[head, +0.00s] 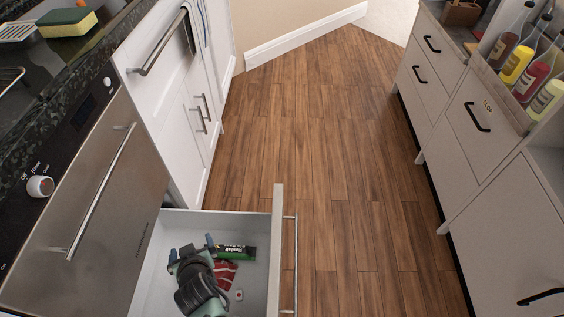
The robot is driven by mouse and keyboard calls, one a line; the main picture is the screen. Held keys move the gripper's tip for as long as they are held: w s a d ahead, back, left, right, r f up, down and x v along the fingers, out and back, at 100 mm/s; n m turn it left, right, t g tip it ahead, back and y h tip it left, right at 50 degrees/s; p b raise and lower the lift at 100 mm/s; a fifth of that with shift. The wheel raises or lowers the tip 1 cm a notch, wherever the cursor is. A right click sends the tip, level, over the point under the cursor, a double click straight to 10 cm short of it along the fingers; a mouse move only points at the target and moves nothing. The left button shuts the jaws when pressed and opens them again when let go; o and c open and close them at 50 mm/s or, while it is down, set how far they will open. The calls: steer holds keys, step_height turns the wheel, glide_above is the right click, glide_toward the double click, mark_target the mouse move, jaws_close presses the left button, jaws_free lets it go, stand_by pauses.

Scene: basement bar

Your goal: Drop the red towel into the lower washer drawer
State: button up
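The lower washer drawer (277,240) is pulled open at the bottom left, with light walls and a long metal handle on its front. A red cloth with pale stripes, seemingly the red towel (226,271), shows inside the drawer outline at the right side of my gripper, partly covered by it. My gripper (191,250) is over or in the drawer. Its fingertips look spread apart, with no cloth visible between them. I cannot tell its height above the drawer floor.
A green and black box (236,252) and a small whitish item (239,295) lie in the drawer. A steel-fronted appliance (95,200) stands left. A sponge (67,22) lies on the dark counter. Cabinets with bottles (516,64) stand right. The wooden floor (325,130) between is clear.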

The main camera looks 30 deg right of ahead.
steer(key=s+r+g+p, duration=0.1)
steer(key=p, duration=0.2)
steer(key=shift+r, duration=0.25)
steer(key=p+v, duration=0.5)
steer(key=v, duration=0.8)
steer(key=shift+w+p, duration=0.2)
steer(key=shift+p, duration=0.2)
steer(key=shift+r, duration=0.15)
